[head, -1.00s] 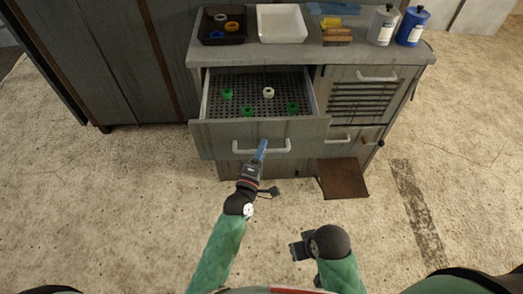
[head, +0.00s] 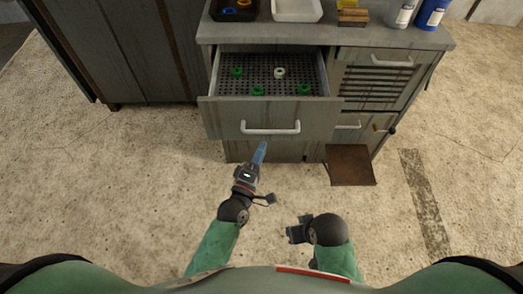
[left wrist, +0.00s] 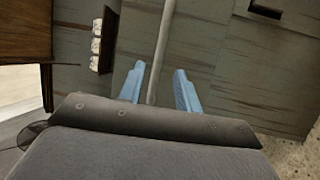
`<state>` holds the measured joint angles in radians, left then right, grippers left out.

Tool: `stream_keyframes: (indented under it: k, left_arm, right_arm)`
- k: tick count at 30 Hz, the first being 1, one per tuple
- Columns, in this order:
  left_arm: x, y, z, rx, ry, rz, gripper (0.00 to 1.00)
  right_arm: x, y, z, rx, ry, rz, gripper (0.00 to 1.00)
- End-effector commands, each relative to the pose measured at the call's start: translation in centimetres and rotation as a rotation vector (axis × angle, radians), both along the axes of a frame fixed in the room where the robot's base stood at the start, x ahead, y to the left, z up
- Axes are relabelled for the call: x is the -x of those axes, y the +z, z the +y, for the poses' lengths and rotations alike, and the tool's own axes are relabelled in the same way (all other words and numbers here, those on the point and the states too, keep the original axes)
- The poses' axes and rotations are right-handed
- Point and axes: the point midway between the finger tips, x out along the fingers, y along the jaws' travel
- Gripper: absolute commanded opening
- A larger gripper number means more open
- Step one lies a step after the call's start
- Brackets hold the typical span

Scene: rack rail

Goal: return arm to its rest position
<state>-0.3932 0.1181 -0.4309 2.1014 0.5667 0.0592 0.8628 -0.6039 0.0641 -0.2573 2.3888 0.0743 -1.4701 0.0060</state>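My left gripper (head: 259,153) is in front of the open drawer (head: 268,116), below its white bar handle (head: 270,128) in the head view. In the left wrist view its two blue fingers (left wrist: 159,90) stand apart with a gap between them. The white handle (left wrist: 160,50) shows in line with that gap, beyond or between the fingertips; the depth is hard to tell. In the head view the left gripper looks clear of the handle. My right gripper (head: 298,231) is low in the middle, beside its dark wrist; its fingers do not show clearly.
The pulled-out drawer has a perforated bottom (head: 262,75) with several green rings and one white ring (head: 279,72). The worktop holds a dark tray (head: 232,14), a white tray (head: 297,17) and bottles (head: 432,14). A brown panel (head: 350,166) is low at right. Floor around is open.

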Motion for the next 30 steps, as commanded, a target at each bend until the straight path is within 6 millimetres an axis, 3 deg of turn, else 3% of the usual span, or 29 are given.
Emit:
stream_keyframes:
  k: [14, 20, 26, 30]
  left_arm:
    - [0.0, -0.1, 0.0, -0.035, 0.005, -0.012, 0.34]
    - [0.5, -2.4, -1.6, -0.225, -0.068, 0.031, 0.34]
    - [2.0, -5.7, -3.6, -0.524, -0.219, 0.091, 0.34]
    - [3.5, -7.6, -3.7, -0.763, -0.343, 0.129, 0.34]
  right_arm:
    - [0.0, 0.3, 0.2, -0.004, -0.002, 0.0, 0.36]
    - [0.2, 0.1, 0.1, 0.002, 0.001, 0.013, 0.36]
    - [0.6, 0.1, -0.1, 0.012, 0.004, 0.032, 0.36]
    - [0.9, 0.1, -0.4, 0.02, 0.005, 0.044, 0.36]
